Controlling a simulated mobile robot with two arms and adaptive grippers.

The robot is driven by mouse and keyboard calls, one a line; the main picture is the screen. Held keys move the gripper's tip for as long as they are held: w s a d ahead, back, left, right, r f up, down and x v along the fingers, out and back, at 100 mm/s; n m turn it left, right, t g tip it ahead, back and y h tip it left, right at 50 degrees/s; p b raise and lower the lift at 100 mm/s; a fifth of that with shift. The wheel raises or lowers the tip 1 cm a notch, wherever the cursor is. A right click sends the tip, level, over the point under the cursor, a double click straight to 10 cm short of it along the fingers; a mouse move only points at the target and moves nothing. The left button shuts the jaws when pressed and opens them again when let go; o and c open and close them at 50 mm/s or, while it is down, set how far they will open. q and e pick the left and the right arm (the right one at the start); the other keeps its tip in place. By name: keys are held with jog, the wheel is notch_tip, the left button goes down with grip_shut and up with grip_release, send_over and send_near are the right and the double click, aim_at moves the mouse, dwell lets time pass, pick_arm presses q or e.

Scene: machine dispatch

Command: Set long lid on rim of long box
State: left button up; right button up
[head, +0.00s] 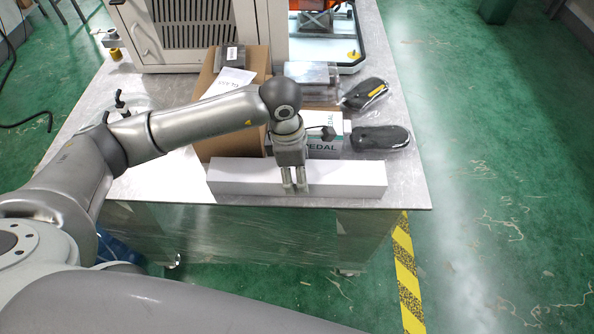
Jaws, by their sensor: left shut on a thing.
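A long white box shape (240,178) lies left to right along the table's front edge. Its top looks plain and closed, and I cannot make out a seam between the long lid and the long box. My left gripper (295,188) points down at the middle of this white shape, its fingers shut on the long lid (345,172). The fingers and wrist hide part of the middle. Whether the lid touches the box rim all along cannot be told. My right gripper is not in view.
Two dark wrapped items (381,137) (366,94) lie at the right. A machine cabinet (190,35) stands at the back. The table's left front (165,178) is bare.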

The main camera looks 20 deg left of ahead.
pick_arm(q)
jog(key=o, duration=1.1)
jog(key=r, duration=0.4)
jog(key=a+r, duration=0.1)
jog(key=r, duration=0.7)
jog(key=shift+s+a, duration=0.25)
